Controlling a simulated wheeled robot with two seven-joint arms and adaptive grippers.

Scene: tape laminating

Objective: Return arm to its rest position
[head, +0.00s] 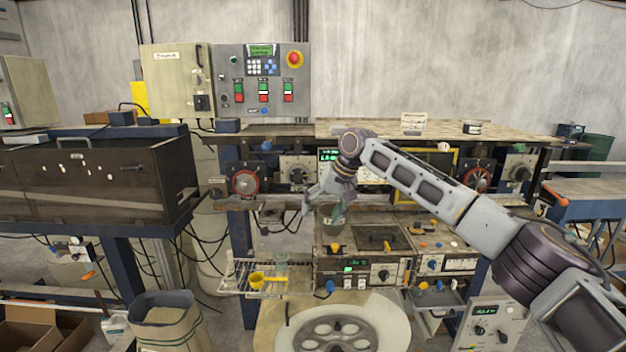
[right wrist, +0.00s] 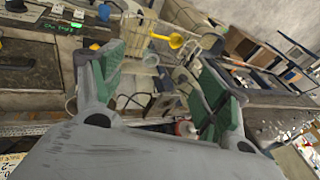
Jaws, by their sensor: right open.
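My right arm (head: 425,185) reaches in from the right across the front of the machine. My right gripper (head: 322,208) hangs in front of the machine's middle, above and left of the bench unit. In the right wrist view, the right gripper (right wrist: 162,95) has its two green-padded fingers spread wide apart, with nothing held between them. A yellow scoop-like piece (right wrist: 172,40) shows beyond the fingers in that view, apart from them. My left gripper is not in view.
A wire rack (head: 240,275) with a yellow piece (head: 262,280) stands below left of the gripper. The bench unit (head: 365,262) with knobs is just below. A control panel (head: 262,80) stands behind. A dark box (head: 95,185) is at left, a filled sack (head: 168,318) below.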

